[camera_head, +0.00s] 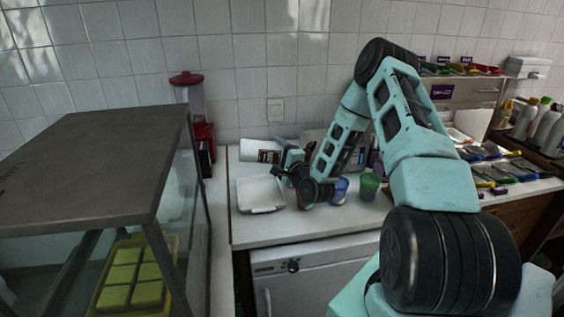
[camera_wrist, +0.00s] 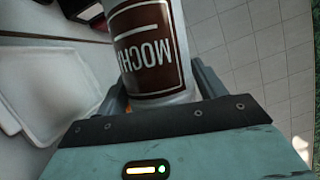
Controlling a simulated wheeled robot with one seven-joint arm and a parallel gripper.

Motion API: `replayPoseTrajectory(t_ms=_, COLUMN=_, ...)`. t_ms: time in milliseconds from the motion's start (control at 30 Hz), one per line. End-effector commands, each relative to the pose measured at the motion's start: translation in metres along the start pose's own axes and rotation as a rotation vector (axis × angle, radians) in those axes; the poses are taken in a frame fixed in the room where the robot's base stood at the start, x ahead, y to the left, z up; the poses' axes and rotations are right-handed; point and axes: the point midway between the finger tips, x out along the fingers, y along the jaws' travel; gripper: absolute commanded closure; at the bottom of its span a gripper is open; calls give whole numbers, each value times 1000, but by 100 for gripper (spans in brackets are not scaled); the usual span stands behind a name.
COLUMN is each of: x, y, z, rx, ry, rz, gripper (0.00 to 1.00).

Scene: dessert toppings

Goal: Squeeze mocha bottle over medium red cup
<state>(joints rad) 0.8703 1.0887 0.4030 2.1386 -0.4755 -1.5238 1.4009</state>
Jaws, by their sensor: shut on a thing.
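The mocha bottle (camera_head: 257,150) is white with a brown label and lies tipped on its side in the air, its white end to the left in the head view. In the wrist view the bottle (camera_wrist: 150,50) fills the top middle, with "MOCHA" upside down on the label. My gripper (camera_head: 287,163) is shut around it; the jaws show at both sides of the bottle in the wrist view. A blue cup (camera_head: 341,190) and a green cup (camera_head: 369,187) stand on the counter right of my wrist. I cannot make out a red cup; my arm hides part of the counter.
A white square tray (camera_head: 262,208) lies on the counter (camera_head: 290,230) below the bottle. A red-lidded dispenser (camera_head: 187,90) stands behind left. A glass case (camera_head: 90,165) bounds the left. Bottles (camera_head: 540,125) and topping trays (camera_head: 495,172) stand at the right. A tiled wall is behind.

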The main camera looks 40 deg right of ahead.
Motion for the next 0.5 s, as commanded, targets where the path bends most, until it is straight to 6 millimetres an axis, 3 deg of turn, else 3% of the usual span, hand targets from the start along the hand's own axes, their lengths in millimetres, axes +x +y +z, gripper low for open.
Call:
replayPoseTrajectory(t_ms=167, x=2, y=-14, z=3, rx=253, ry=-2, rz=-111, gripper=53)
replayPoseTrajectory(t_ms=500, x=-11, y=-2, z=-26, rx=587, ry=-1, rz=-249, gripper=53)
